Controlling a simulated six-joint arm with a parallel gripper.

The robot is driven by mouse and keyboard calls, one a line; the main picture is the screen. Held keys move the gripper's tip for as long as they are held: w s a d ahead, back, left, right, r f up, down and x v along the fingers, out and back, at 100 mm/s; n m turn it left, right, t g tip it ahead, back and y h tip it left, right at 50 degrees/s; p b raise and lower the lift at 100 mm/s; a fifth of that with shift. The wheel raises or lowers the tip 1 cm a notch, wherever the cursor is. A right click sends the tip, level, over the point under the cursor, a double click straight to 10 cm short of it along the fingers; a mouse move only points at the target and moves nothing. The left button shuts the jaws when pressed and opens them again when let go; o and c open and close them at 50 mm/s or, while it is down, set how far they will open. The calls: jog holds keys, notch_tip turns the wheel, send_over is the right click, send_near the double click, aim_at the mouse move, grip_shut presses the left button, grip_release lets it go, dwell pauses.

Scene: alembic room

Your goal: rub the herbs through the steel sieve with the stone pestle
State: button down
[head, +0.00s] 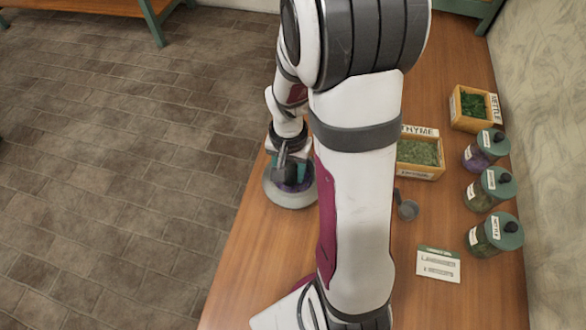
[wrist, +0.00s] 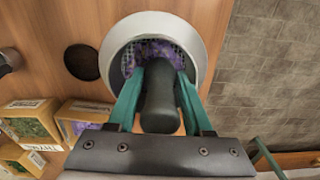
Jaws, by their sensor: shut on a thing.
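The steel sieve (wrist: 204,55) is a round bowl with a wide pale rim and mesh inside, holding purple herbs (wrist: 152,50). In the head view the sieve (head: 290,201) stands near the table's left edge. My gripper (wrist: 160,78) has green fingers shut on the dark stone pestle (wrist: 160,108), one on each side. The pestle's far end points into the sieve over the herbs. I cannot tell whether it touches the mesh. In the head view my gripper (head: 290,160) is above the sieve, and my arm hides part of the table.
A thyme crate (head: 420,172), a nettle crate (head: 455,105) and lidded jars (head: 492,236) stand along the right side. A small scoop (head: 408,209) and a label card (head: 438,264) lie nearer. A dark disc (wrist: 82,62) lies beside the sieve. Floor drops off left.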

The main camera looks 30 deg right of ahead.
jog(key=shift+w+a+f, duration=0.1)
jog(key=shift+w+a, duration=0.1)
jog(key=shift+a, duration=0.1)
notch_tip(320, 180, up, 7)
jog(key=shift+r, duration=0.15)
dwell(0.3)
dwell(0.3)
